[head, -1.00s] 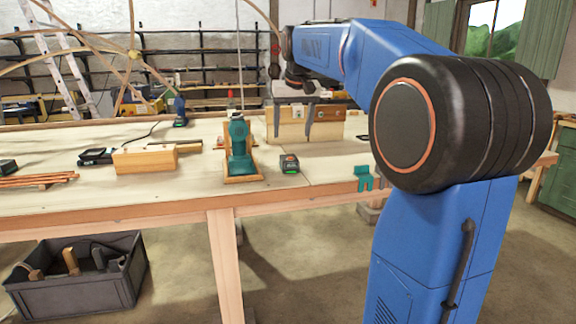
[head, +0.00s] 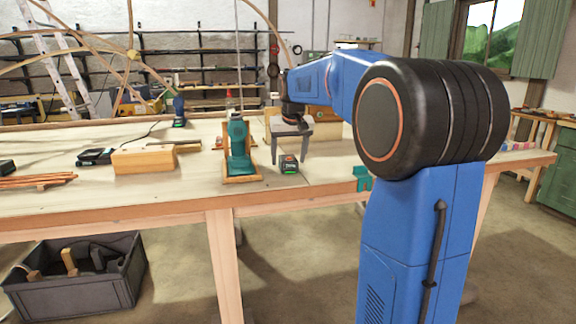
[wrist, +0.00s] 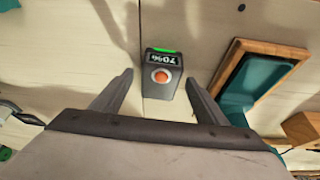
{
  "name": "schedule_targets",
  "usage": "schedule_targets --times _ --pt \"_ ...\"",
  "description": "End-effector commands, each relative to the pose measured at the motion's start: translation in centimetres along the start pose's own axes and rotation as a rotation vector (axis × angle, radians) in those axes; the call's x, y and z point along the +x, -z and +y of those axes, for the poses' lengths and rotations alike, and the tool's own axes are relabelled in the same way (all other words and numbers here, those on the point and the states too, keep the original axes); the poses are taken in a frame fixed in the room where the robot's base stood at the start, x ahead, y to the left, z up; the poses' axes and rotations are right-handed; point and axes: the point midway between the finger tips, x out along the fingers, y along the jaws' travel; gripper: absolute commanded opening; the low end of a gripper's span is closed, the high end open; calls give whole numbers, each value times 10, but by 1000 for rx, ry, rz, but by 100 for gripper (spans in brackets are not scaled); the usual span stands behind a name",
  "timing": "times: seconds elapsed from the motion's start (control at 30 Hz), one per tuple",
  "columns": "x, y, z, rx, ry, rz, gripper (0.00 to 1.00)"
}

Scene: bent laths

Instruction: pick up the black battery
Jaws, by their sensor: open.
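The black battery (head: 289,164) stands on the workbench, right of the teal tool in its wooden cradle. In the wrist view the battery (wrist: 163,74) shows a green strip, a "70%" marking and an orange round button. My gripper (head: 289,160) is open above and around the battery's line in the head view. In the wrist view my gripper (wrist: 157,78) has its two fingers spread, with the battery between and slightly beyond the tips. No contact shows; the exact height gap is hard to tell.
The teal tool (head: 238,143) in its wooden cradle (head: 242,180) stands close to the left. A wooden block (head: 143,160) and charger (head: 95,156) lie farther left. A teal clamp (head: 362,178) is at the bench's front edge. A wooden box stands behind my gripper.

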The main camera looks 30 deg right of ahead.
Motion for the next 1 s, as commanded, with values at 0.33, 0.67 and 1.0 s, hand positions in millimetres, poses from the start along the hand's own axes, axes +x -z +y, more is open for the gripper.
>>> schedule_targets --times 0.33,0.67,1.0 --pt "7 0 0 0 0 2 55" --pt "6 0 0 0 0 2 12" --pt "-20 12 0 0 0 5 12"
